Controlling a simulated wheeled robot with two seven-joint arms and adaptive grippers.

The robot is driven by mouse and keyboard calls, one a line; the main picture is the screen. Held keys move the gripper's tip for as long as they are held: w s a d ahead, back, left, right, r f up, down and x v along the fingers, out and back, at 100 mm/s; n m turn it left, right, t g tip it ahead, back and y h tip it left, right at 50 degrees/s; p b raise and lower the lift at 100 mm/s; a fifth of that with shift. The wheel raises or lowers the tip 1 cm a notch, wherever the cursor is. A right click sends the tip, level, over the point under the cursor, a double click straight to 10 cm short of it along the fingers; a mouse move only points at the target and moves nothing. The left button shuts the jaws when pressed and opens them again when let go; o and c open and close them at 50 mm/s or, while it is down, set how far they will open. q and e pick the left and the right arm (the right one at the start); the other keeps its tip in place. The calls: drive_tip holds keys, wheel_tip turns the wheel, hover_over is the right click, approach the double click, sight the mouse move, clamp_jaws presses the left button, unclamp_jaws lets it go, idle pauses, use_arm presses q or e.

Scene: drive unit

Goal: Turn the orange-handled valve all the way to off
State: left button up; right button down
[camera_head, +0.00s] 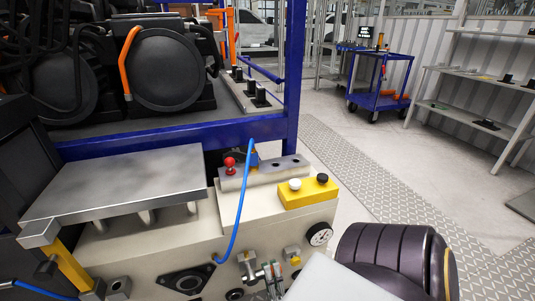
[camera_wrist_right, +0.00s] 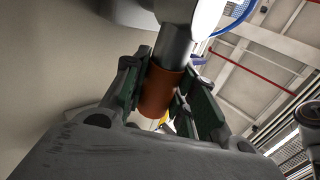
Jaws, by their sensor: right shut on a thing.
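In the right wrist view, the orange valve handle (camera_wrist_right: 160,92) is a short orange-brown cylinder on a grey metal stem (camera_wrist_right: 176,45). My right gripper (camera_wrist_right: 165,95) is shut on this handle, with a green-padded finger on each side. A pale round part at the top of that view hides what lies beyond the stem. In the head view I cannot make out the orange handle or the fingers clearly; the lower front of the cream drive unit (camera_head: 150,245) is partly covered by my arm. My left gripper is not in view.
A blue hose (camera_head: 240,205) loops down the unit's front. A yellow button box (camera_head: 309,192), a red knob (camera_head: 229,163) and a pressure gauge (camera_head: 319,234) are close by. A grey plate (camera_head: 120,185) juts out at left. The floor at right is free up to the blue cart (camera_head: 380,100).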

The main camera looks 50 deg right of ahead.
drive_tip(key=shift+f+m+h, duration=0.1)
drive_tip(key=shift+m+h, duration=0.2)
drive_tip(key=shift+m, duration=0.1)
drive_tip(key=c, duration=1.1)
unclamp_jaws()
drive_tip(key=shift+r, duration=5)
